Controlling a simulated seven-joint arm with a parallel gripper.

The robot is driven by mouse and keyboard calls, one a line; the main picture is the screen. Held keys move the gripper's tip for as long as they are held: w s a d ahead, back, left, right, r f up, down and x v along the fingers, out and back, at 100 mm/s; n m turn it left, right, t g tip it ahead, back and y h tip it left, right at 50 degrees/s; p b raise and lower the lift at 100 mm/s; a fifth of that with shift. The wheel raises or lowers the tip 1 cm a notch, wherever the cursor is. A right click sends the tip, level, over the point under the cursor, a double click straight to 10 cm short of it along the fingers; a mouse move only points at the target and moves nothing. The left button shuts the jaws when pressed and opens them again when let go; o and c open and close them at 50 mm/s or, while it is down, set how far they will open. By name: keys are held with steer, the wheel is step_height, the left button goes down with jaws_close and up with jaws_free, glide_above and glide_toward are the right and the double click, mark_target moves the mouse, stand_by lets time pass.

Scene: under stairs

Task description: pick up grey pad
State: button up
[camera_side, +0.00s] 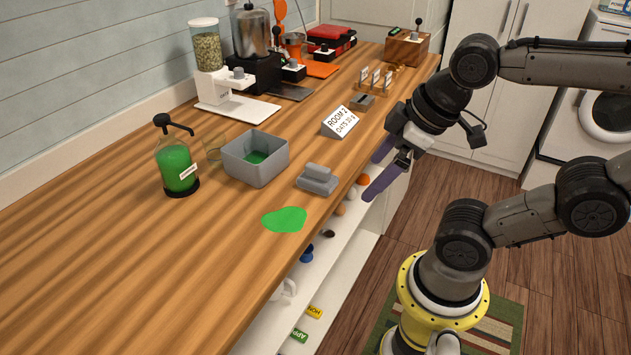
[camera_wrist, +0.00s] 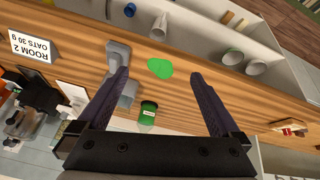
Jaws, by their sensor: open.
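The grey pad (camera_side: 318,182) is a small block with a raised grip on top. It sits on the wooden counter near its front edge, right of the grey bin (camera_side: 240,166). In the wrist view the pad (camera_wrist: 117,52) shows just beyond the left fingertip, which partly covers what lies behind it. My gripper (camera_side: 376,174) has purple fingers, spread wide and empty. In the side view it hangs to the right of the pad, by the counter's front edge, apart from it. The wrist view also shows the open fingers (camera_wrist: 158,74).
A green puddle (camera_side: 285,219) lies on the counter in front of the bin. A green pump bottle (camera_side: 176,166) stands at left. A white sign (camera_side: 340,122) stands behind the pad. Open shelves with small items lie below the edge. The counter's near left is clear.

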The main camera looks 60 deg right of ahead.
step_height(320, 180, up, 4)
steer(key=w+n, duration=0.2)
steer(key=n, duration=0.5)
steer(key=n+g, duration=0.5)
steer(key=n, duration=0.3)
glide_above(318, 166)
steer(key=f, duration=0.9)
steer(key=shift+w+f, duration=0.2)
steer(key=shift+f, duration=0.15)
steer(key=shift+s+a+f, duration=0.1)
steer(key=shift+f, duration=1.2)
steer(key=shift+s+f, duration=0.1)
steer(key=shift+f, duration=1.2)
steer(key=shift+c, duration=0.3)
steer(key=c, duration=1.2)
